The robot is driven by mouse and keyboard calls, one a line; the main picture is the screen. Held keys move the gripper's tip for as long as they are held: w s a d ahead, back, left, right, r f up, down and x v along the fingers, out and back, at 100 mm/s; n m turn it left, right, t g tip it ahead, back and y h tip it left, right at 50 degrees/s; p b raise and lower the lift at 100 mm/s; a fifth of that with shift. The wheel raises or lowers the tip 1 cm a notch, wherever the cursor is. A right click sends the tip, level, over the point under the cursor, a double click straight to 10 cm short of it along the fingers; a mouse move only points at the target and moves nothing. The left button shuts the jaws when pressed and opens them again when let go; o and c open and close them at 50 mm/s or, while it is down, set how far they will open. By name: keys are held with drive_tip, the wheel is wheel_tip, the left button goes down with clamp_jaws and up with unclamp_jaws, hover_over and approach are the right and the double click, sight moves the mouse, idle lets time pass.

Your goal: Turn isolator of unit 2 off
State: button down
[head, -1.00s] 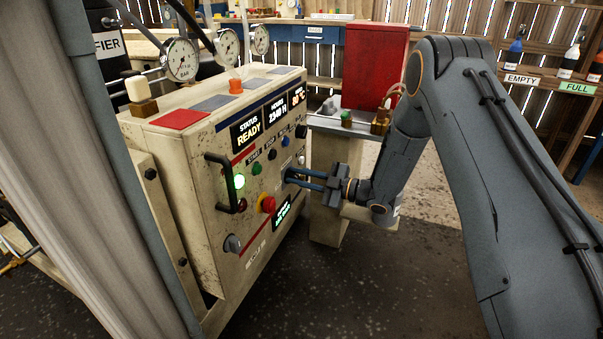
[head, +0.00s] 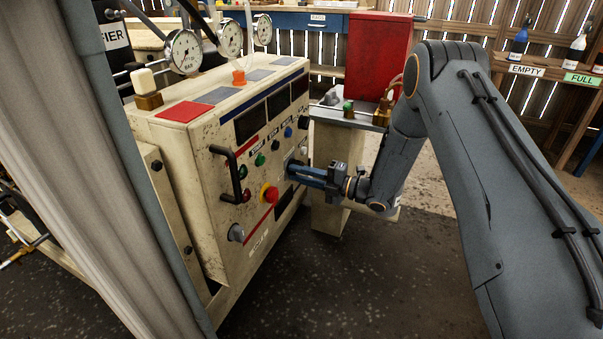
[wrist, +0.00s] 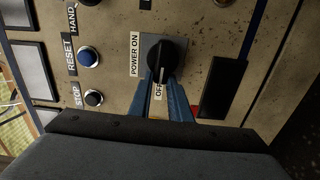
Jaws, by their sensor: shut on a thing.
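The isolator is a black rotary knob (wrist: 166,58) on a grey plate of the cream compressor panel (head: 215,165). In the wrist view its labels read POWER ON and OFF, and its white pointer line is toward OFF. In the wrist view the blue fingers of my gripper (wrist: 165,80) are shut on the knob, one on each side. The three displays (head: 272,112) on the panel are dark. No unit number is readable.
A red emergency button (head: 269,194), a black handle (head: 228,175) and a grey knob (head: 236,233) are near on the panel. In the wrist view, blue RESET (wrist: 88,57) and black STOP (wrist: 93,98) buttons sit left of the knob. Pressure gauges (head: 183,50) stand on top.

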drive_tip(key=shift+s+a+f+n, duration=0.15)
drive_tip(key=shift+s+f+n, duration=0.05)
drive_tip(key=shift+s+n, duration=0.1)
drive_tip(key=c, duration=1.6)
unclamp_jaws()
drive_tip(key=shift+w, duration=0.1)
drive_tip(key=shift+c, duration=0.2)
drive_tip(key=shift+w, duration=0.1)
drive_tip(key=p+v, duration=0.1)
drive_tip(key=v, duration=0.7)
drive_tip(key=shift+r, duration=0.15)
